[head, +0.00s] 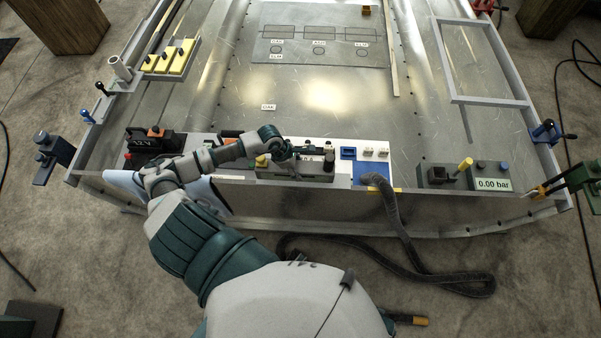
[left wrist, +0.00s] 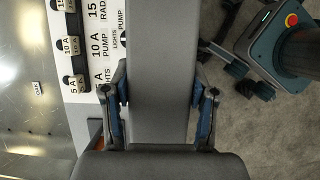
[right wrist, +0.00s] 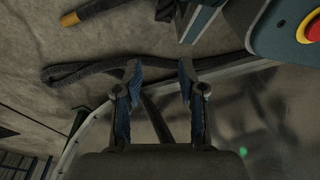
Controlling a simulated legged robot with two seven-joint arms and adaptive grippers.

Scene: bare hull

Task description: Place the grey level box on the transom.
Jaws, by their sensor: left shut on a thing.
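The grey level box (head: 318,172) is a long bar lying left to right near the hull's near edge in the head view. It fills the middle of the left wrist view (left wrist: 160,90). My left gripper (head: 285,158) is shut on it, with a finger on each side in the left wrist view. The transom (head: 320,206) is the metal end wall at the near side; the box is close to its top edge, and I cannot tell whether they touch. My right gripper (right wrist: 158,85) is open and empty in the right wrist view; it is outside the head view.
A white fuse panel (left wrist: 105,15) lies beside the box. A black 12 V battery (head: 150,141) is at left and a 0.00 bar gauge box (head: 492,184) at right. A dark hose (head: 405,235) hangs over the near edge to the floor. The hull's middle floor is mostly clear.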

